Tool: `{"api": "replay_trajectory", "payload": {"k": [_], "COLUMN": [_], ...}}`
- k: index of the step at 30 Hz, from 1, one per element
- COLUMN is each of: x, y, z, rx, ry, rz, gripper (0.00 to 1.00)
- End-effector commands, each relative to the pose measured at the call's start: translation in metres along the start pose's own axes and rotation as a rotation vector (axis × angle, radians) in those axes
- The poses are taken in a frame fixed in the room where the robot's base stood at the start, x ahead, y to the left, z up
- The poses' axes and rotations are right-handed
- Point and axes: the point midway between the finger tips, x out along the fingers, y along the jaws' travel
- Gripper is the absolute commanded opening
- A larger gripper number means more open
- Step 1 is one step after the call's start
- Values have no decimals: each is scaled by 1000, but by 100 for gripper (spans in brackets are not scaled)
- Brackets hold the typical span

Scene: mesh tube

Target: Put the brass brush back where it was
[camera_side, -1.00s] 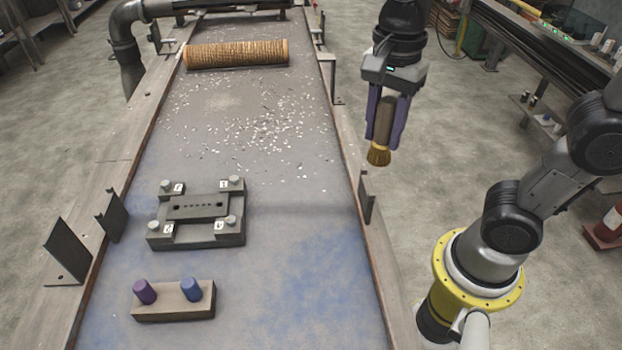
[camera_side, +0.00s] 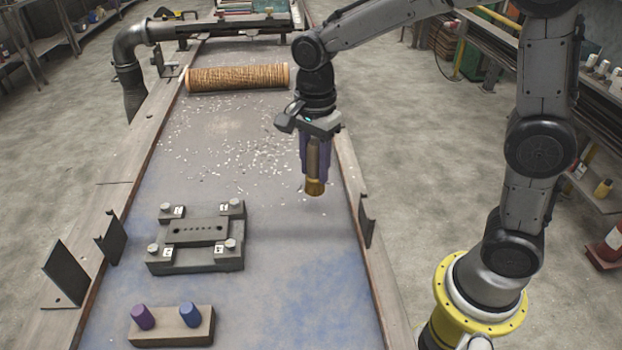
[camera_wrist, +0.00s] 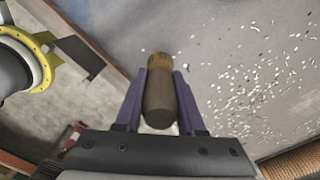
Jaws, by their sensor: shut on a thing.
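The brass brush (camera_side: 315,187) has a brown handle and a golden bristle head. My gripper (camera_side: 315,165) is shut on its handle and holds it with the bristles down, above the right side of the table. The wrist view shows the brush (camera_wrist: 160,98) between the two purple fingers of my gripper (camera_wrist: 161,92), its bristle end pointing away from the wrist. The bristles look clear of the table surface, but the exact height is hard to tell.
A grey clamp fixture (camera_side: 197,238) stands mid-table. In front is a block (camera_side: 172,328) with a purple and a blue peg. A brown mesh tube (camera_side: 238,78) lies at the back. White flakes (camera_side: 225,150) litter the table between. Upright metal brackets (camera_side: 366,220) line the edges.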

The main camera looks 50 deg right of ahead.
Motion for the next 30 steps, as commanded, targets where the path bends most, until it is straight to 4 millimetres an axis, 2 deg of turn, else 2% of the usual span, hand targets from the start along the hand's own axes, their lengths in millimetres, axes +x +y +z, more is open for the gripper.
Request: {"api": "replay_trajectory", "payload": {"k": [3, 9, 23, 24, 28, 30], "x": [11, 36, 43, 43, 43, 43], "y": [-8, -8, -8, -8, -8, -8], "z": [1, 1, 1, 1, 1, 1], "rx": [0, 0, 0, 0, 0, 0], "ry": [0, 0, 0, 0, 0, 0], "rz": [3, 0, -1, 0, 0, 0], "gripper": [0, 0, 0, 44, 67, 68]}}
